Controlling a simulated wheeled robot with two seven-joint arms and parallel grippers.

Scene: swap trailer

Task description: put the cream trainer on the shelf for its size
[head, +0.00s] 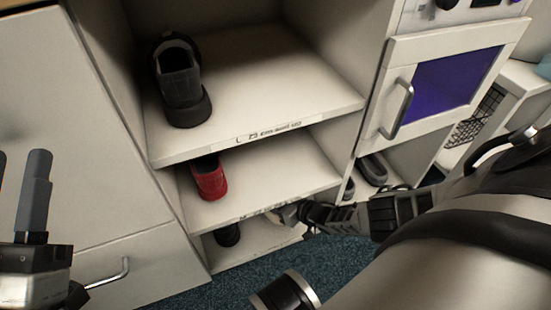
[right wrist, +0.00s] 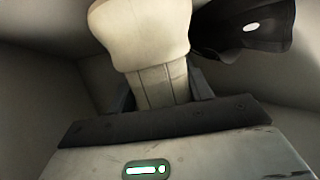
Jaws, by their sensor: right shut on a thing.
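The cream trainer (right wrist: 145,35) is in my right gripper (right wrist: 160,85), with a dark finger on each side of it in the right wrist view. In the head view my right gripper (head: 308,214) is low at the right front of the shelf unit, by the middle shelf's front edge. Most of the trainer is hidden there. The top shelf (head: 285,85) has a label starting with L and holds a dark grey shoe. The middle shelf (head: 265,180) has a label that seems to start with M and holds a red shoe. My left gripper (head: 20,172) is open and empty at the left.
The dark grey shoe (head: 180,85), red shoe (head: 210,180) and a black shoe (head: 228,235) on the bottom shelf (head: 255,244) stand at the left. A dark shoe (right wrist: 245,28) is close beside the trainer. Dark footwear (head: 373,170) lies under the purple-windowed door.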

